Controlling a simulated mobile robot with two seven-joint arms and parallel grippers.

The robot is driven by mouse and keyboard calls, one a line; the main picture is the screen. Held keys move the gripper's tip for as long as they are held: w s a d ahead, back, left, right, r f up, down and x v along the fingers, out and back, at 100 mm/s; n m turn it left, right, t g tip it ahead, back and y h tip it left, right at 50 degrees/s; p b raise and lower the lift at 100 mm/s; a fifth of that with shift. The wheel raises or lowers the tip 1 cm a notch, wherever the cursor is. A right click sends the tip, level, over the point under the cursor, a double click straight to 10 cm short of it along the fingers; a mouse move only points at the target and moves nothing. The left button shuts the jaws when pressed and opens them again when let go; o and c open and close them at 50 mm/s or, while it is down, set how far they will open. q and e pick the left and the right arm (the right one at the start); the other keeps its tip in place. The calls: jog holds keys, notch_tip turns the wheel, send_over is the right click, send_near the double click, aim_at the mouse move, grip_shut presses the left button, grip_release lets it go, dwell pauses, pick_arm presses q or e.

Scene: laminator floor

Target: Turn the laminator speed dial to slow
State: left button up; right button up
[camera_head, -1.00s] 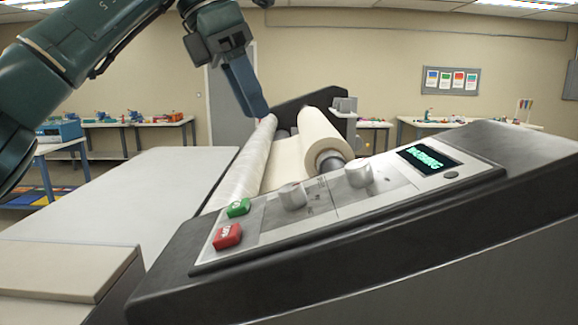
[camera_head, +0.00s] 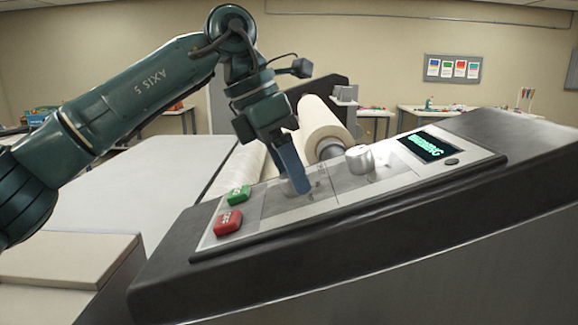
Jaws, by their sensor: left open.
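The right knob (camera_head: 360,160) is in plain view. The printed labels are too small to read, so I cannot tell which knob is the speed dial. My right gripper is not in view.
A green button (camera_head: 238,195) and a red button (camera_head: 228,223) sit left of the knobs. A lit display (camera_head: 426,146) is at the panel's upper right. A film roll (camera_head: 322,125) lies behind the panel. A white table surface (camera_head: 90,195) extends left.

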pick_arm(q)
jog(key=shift+c, duration=0.5)
jog(key=c, duration=0.9)
jog(key=shift+n, duration=0.3)
jog(key=n, duration=1.1)
jog(key=shift+w, duration=0.1)
jog(key=shift+a+n, duration=0.1)
jog(key=shift+n, duration=0.2)
jog(key=o, duration=1)
jog(key=shift+f, duration=0.1)
